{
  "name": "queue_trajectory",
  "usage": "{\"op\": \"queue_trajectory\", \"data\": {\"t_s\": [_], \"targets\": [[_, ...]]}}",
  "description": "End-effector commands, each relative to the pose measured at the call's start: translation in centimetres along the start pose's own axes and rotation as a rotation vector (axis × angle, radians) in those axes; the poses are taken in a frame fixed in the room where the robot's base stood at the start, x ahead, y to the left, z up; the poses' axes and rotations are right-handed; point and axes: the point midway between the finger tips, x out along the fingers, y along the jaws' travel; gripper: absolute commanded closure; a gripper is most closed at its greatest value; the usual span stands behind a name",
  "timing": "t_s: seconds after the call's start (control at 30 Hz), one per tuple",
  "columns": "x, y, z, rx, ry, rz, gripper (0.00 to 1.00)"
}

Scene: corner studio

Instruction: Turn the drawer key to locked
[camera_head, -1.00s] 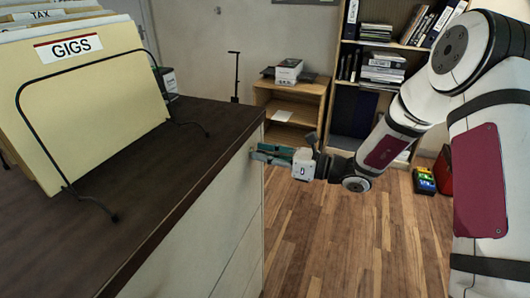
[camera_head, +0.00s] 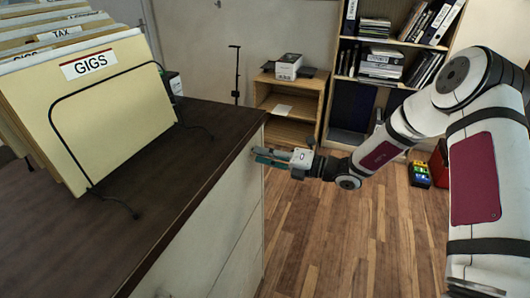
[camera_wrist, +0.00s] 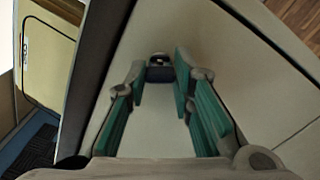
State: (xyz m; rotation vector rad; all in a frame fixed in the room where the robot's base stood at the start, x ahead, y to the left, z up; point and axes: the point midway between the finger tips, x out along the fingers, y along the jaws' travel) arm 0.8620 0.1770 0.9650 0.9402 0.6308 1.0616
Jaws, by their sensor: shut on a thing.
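The drawer cabinet (camera_head: 222,232) has a dark top and pale drawer fronts, at the left of the head view. My gripper (camera_head: 262,156) is at the top drawer's front, near the cabinet's far corner. In the wrist view my gripper (camera_wrist: 159,72) has its green-padded fingers on either side of a small dark key (camera_wrist: 159,74), shut on it at the tips. The key stands against the pale drawer front (camera_wrist: 205,35). Its lock is mostly hidden behind it. The key cannot be made out in the head view.
A wire rack (camera_head: 120,75) of folders, the front one marked GIGS (camera_head: 88,65), stands on the cabinet top. A low wooden shelf (camera_head: 290,105) and a tall bookcase (camera_head: 350,110) stand at the back.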

Motion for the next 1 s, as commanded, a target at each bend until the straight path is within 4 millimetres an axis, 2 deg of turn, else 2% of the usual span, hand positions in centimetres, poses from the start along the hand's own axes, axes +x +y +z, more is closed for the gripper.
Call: {"op": "queue_trajectory", "data": {"t_s": [0.2, 0.5, 1.0], "targets": [[-0.08, 0.02, 0.09, 0.187, -0.002, -0.001, 1.0], [-0.07, -0.03, 0.13, 0.373, -0.003, -0.001, 1.0], [-0.05, -0.09, 0.13, 0.466, -0.003, -0.002, 1.0]]}}
